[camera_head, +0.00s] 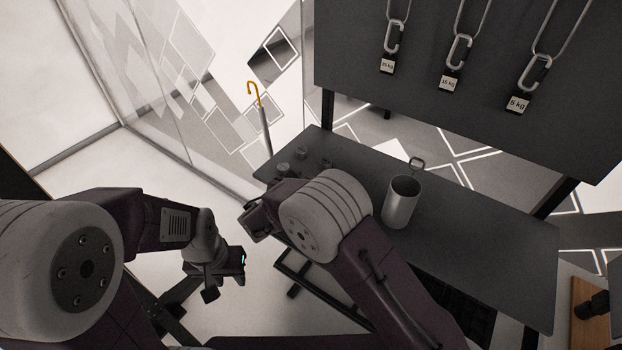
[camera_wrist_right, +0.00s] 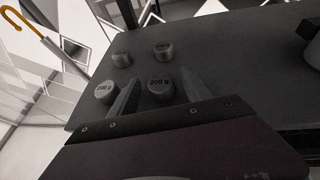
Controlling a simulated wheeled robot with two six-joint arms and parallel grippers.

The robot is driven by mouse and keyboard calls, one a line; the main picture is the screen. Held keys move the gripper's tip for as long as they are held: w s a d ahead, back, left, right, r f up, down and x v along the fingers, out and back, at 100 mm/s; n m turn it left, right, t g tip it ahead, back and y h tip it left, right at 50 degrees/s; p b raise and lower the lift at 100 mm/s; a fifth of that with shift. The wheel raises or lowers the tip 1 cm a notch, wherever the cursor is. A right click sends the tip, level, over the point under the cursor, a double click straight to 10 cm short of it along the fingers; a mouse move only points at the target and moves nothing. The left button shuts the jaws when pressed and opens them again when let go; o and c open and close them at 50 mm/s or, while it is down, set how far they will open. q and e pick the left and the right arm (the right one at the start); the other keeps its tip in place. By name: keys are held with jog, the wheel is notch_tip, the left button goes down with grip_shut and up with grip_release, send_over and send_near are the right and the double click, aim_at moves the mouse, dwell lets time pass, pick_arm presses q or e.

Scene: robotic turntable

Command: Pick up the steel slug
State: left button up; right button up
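Several small grey steel slugs stand on the dark table's left end. In the right wrist view one slug marked 200 g (camera_wrist_right: 160,89) is between the fingers of my right gripper (camera_wrist_right: 158,92), with a gap on each side. Another marked slug (camera_wrist_right: 105,92) is just outside the left finger. Two more slugs, (camera_wrist_right: 122,58) and (camera_wrist_right: 164,49), stand farther back. The head view shows slugs (camera_head: 283,169) beside my right arm, which hides part of the group. My right gripper is open. My left gripper (camera_head: 226,286) hangs empty off the table's left side and looks open.
The dark table (camera_head: 480,235) carries a metal cup (camera_head: 402,203) right of my right arm. A dark panel behind holds hanging carabiners with weight tags (camera_head: 450,84). An orange-handled cane or umbrella (camera_head: 264,125) stands past the table's far left corner. The table's right part is clear.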

jog(key=shift+s+a+r, duration=0.1)
jog(key=shift+s+r, duration=0.15)
jog(key=shift+s, duration=0.2)
jog(key=c, duration=0.5)
jog(key=shift+s, duration=0.1)
jog(key=c, duration=0.5)
jog(key=shift+w, duration=0.2)
grip_shut()
jog(key=shift+w+f, duration=0.15)
jog(key=shift+w, duration=0.05)
jog(key=r, duration=0.4)
jog(key=shift+s+d+r, duration=0.2)
jog(key=shift+s+r, duration=0.05)
jog(key=shift+r, duration=0.05)
jog(key=s+d+r, duration=0.6)
jog(key=s, duration=0.2)
jog(key=shift+s+d+r+b, duration=0.25)
jog(key=shift+s+d+b, duration=0.15)
jog(key=shift+b, duration=0.05)
